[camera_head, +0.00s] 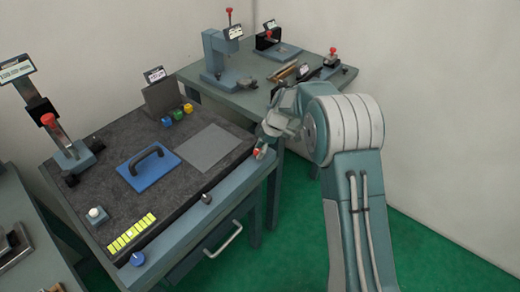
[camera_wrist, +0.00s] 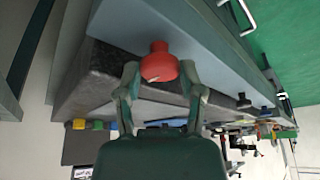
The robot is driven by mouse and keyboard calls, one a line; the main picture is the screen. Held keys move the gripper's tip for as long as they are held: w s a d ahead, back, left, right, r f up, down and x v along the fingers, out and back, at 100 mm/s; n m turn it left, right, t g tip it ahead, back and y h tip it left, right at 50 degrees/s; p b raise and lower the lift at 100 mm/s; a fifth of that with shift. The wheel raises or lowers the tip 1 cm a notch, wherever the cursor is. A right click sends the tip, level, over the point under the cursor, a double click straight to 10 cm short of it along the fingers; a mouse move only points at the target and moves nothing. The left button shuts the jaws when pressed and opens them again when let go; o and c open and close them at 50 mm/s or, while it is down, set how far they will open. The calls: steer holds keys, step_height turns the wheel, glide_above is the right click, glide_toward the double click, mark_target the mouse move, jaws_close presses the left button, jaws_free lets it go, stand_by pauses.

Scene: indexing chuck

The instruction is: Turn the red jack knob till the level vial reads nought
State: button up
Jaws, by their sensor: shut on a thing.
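The red jack knob (camera_wrist: 158,63) sits at the edge of the bench slab, between the fingertips of my gripper (camera_wrist: 161,72). A pale mark shows on the knob's face. My gripper is shut on the knob, one finger on each side. In the head view the red knob (camera_head: 257,153) is a small spot at the bench's right corner, partly covered by my gripper (camera_head: 262,148). The level vial appears to be the yellow segmented strip (camera_head: 120,238) near the front of the slab. One segment looks paler, but the reading is too small to tell.
The dark slab (camera_head: 110,200) carries a blue plate with a black handle (camera_head: 148,170), a grey plate (camera_head: 204,148) and coloured knobs. A black knob (camera_head: 207,199) and blue knob (camera_head: 137,259) are on the front edge. A drawer handle (camera_head: 224,240) juts out below.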

steer(key=m+t, duration=0.1)
steer(key=m, duration=0.3)
steer(key=shift+m+t, duration=0.3)
steer(key=shift+t, duration=0.1)
steer(key=m+t+h, duration=0.1)
steer(key=m, duration=0.3)
steer(key=shift+s, duration=0.1)
steer(key=shift+t, duration=0.3)
steer(key=shift+d, duration=0.1)
steer(key=o, duration=0.9)
steer(key=shift+f, duration=0.1)
steer(key=v, duration=1.2)
